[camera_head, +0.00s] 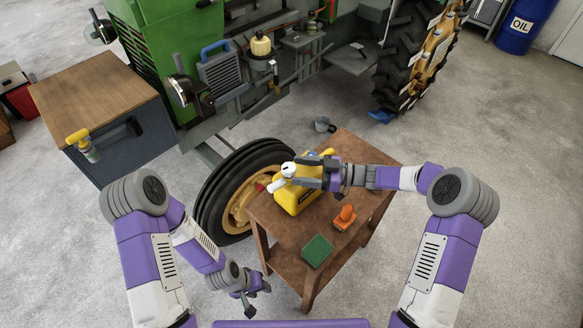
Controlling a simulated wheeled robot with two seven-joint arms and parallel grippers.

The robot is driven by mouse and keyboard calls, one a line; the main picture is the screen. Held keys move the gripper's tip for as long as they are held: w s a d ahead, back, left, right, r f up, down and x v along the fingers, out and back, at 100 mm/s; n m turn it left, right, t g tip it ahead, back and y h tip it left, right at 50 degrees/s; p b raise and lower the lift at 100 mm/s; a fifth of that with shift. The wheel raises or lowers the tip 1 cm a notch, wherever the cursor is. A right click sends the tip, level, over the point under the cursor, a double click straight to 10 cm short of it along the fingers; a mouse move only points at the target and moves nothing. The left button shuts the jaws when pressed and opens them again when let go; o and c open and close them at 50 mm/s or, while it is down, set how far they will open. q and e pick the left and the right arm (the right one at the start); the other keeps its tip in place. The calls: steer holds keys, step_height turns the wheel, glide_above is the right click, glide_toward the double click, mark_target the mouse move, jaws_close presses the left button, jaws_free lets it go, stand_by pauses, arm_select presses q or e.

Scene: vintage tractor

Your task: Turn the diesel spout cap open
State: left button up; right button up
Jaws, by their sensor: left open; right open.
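The yellow diesel can (298,199) stands on the small brown table (281,222), near its left edge. A white spout (276,185) and a white round part (288,169), which may be the cap, show at its top left. My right gripper (303,172) is over the top of the can with its fingers toward the white part. It is open; I cannot tell whether the fingers touch the white part, and they hide some of the can's top. My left gripper (249,296) is open and empty, low in front of the table and left of it.
An orange object (345,217) and a green block (317,250) lie on the table in front of the can. The tractor's front wheel (228,190) is close to the table's left side.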

steer(key=shift+s+d, duration=0.15)
steer(key=shift+d, duration=0.8)
steer(key=shift+s+d, duration=0.1)
steer(key=shift+d, duration=0.8)
